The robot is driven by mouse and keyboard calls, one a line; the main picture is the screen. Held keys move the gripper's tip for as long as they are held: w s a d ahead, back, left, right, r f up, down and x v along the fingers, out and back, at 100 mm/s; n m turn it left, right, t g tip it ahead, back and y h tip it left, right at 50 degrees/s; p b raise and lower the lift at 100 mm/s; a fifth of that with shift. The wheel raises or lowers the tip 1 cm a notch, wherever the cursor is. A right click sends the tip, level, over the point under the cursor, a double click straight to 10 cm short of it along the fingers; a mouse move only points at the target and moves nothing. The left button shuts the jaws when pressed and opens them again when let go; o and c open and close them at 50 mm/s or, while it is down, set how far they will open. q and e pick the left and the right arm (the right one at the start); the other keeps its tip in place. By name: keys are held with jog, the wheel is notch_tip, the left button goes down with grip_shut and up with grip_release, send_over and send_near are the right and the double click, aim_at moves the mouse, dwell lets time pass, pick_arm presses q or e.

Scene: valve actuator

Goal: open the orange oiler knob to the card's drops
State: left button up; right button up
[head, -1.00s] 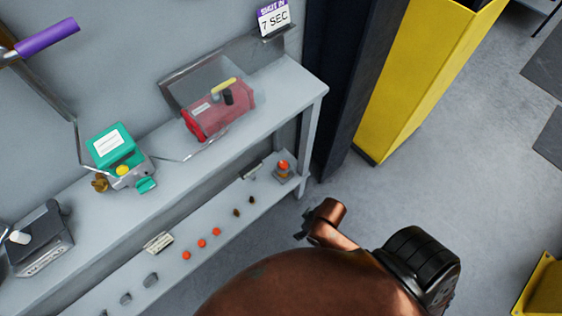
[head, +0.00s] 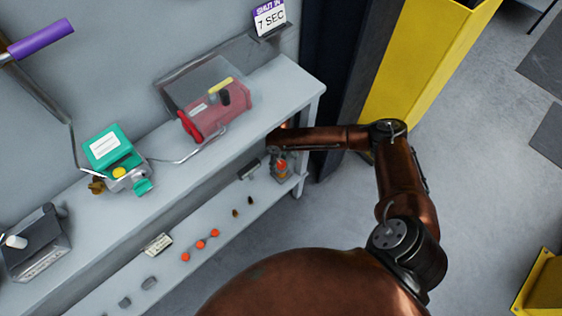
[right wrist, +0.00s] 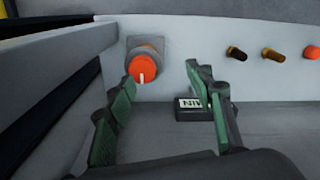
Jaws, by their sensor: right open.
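The orange oiler knob (head: 281,164) sits at the right end of the lower shelf. In the right wrist view the knob (right wrist: 146,69) has a white mark pointing down and stands out from a grey mount. My right gripper (right wrist: 163,78) is open and empty; its green-padded fingers are on either side of the knob in the picture, with the knob nearer the left finger. In the head view my right gripper (head: 275,150) is small and partly hidden at the shelf's right end. A small card (right wrist: 190,104) reading partly "MIN" is partly covered by the right finger. My left gripper is not in view.
Brown and orange buttons (head: 201,245) line the lower shelf. The upper shelf (head: 285,90) holds a red device (head: 215,110) under a clear cover and a green-topped box (head: 107,148). A sign (head: 270,19) reads "SHUT IN 7 SEC".

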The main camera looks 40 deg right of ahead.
aim_at(281, 163)
jog(key=shift+w+d+r+m, duration=0.2)
jog(key=shift+w+d+r, duration=0.25)
jog(key=shift+d, duration=0.2)
jog(key=shift+w+d+r+m, duration=0.2)
jog(key=shift+w+d+r, duration=0.1)
jog(key=shift+w+d, duration=0.25)
jog(key=shift+d+f, duration=0.1)
jog(key=shift+f, duration=0.1)
notch_tip(281, 163, down, 7)
jog(key=b, duration=0.3)
jog(key=shift+r, duration=0.2)
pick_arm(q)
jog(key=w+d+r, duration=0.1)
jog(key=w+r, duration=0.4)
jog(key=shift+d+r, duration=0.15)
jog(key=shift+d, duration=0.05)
pick_arm(e)
jog(key=shift+f, duration=0.25)
jog(key=c, duration=1.1)
